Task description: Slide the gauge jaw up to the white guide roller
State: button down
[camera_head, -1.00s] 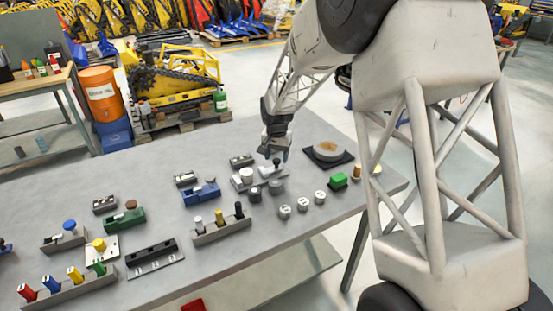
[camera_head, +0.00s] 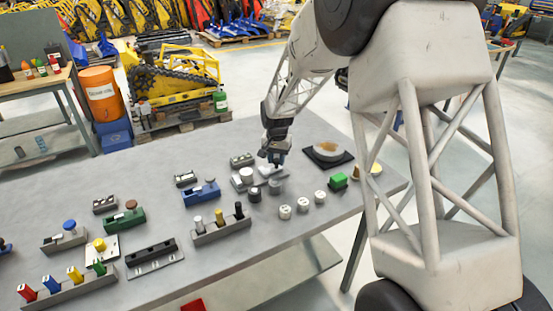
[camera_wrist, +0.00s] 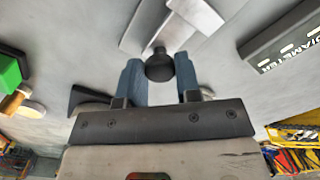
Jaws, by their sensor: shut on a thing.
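The white guide roller (camera_head: 246,174) stands on the table in the head view, just left of the gauge jaw. The gauge jaw (camera_head: 278,173) is a pale grey slide, partly hidden under my gripper (camera_head: 275,160). In the wrist view its dark round knob (camera_wrist: 159,66) sits between the blue fingers of my gripper (camera_wrist: 159,80). The fingers are shut on the knob from both sides. A gap shows between jaw and roller in the head view. Pale grey gauge parts (camera_wrist: 150,25) lie beyond the knob in the wrist view.
A dark block labelled DIAMETER (camera_wrist: 285,40) lies close by at right in the wrist view. In the head view, small dark and white cylinders (camera_head: 285,212) stand in front. A green block (camera_head: 338,180) and a round dish on a black pad (camera_head: 328,151) are at right.

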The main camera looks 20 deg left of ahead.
aim_at(268, 170)
jog(key=shift+s+a, duration=1.25)
jog(key=shift+a, duration=0.05)
jog(key=c, duration=0.8)
grip_release()
jog(key=shift+r, duration=0.1)
notch_tip(268, 170, up, 8)
jog(key=shift+f, duration=0.2)
jog(key=shift+d+r, duration=0.1)
